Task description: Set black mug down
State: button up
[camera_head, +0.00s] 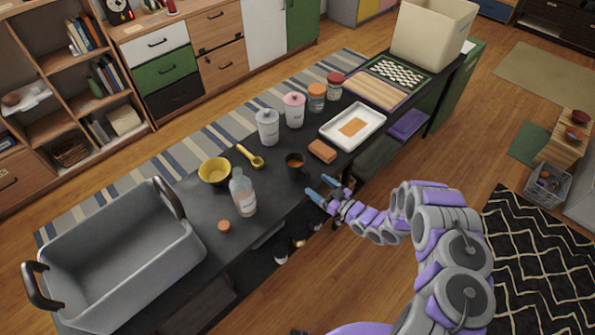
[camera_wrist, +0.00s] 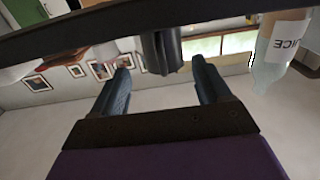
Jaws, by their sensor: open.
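The black mug (camera_head: 295,167) stands upright on the dark counter (camera_head: 278,193), near its front edge, with something orange-brown showing inside its rim. My gripper (camera_head: 320,188) is open and empty, just in front of the mug at the counter edge, with blue fingertips pointing toward it. In the wrist view, which is upside down, the dark mug (camera_wrist: 161,50) shows ahead between the two spread fingers. A gap shows between the fingertips and the mug in the head view.
A bottle (camera_head: 243,195), yellow bowl (camera_head: 214,171) and yellow scoop (camera_head: 251,157) are left of the mug. A brown block (camera_head: 322,151) and white tray (camera_head: 353,126) lie right. Several jars stand behind. A large grey bin (camera_head: 125,255) fills the left end.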

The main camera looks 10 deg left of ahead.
aim_at(304, 177)
jog(key=shift+x, duration=1.9)
jog(key=b+x, duration=0.1)
jog(key=x, duration=0.3)
jog(key=shift+a, duration=0.15)
jog(key=shift+c, duration=0.2)
grip_shut()
